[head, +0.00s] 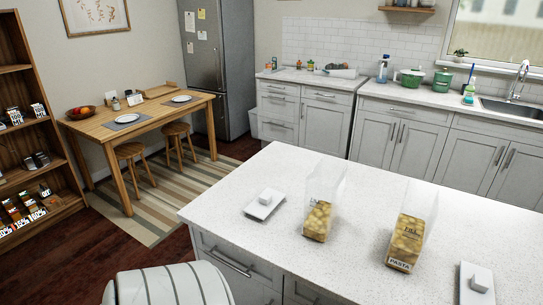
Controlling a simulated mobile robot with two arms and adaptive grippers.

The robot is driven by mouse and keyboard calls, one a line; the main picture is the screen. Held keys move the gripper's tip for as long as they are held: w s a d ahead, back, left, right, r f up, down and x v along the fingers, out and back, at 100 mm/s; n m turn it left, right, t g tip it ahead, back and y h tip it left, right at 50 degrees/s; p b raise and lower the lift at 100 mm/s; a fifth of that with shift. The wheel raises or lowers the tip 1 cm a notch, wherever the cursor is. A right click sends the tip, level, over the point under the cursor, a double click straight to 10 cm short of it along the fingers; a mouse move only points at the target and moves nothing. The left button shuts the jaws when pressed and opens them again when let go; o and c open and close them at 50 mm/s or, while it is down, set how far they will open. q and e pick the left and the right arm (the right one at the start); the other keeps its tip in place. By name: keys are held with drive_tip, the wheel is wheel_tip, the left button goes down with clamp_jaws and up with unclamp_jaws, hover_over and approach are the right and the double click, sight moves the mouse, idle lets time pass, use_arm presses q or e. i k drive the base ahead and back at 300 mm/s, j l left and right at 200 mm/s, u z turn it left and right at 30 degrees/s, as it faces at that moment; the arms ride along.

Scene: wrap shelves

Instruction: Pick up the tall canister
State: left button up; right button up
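I cannot pick out a tall canister clearly in the head view. Small dark cans (36,160) stand on the middle shelf of the wooden bookcase at the left, too small to tell their shape well. Small jar-like items (116,103) stand on the wooden dining table. Neither of my grippers is in view.
The white speckled island (400,180) holds two pasta bags (407,240) (318,220) and two small white devices (265,204) (477,283). The wooden bookcase (62,150) is at left, with packets on lower shelves. Dining table (95,130) and stools stand on a striped rug.

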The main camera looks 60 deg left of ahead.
sight(325, 188)
drive_tip(key=k+u, duration=0.15)
drive_tip(key=u, duration=1.35)
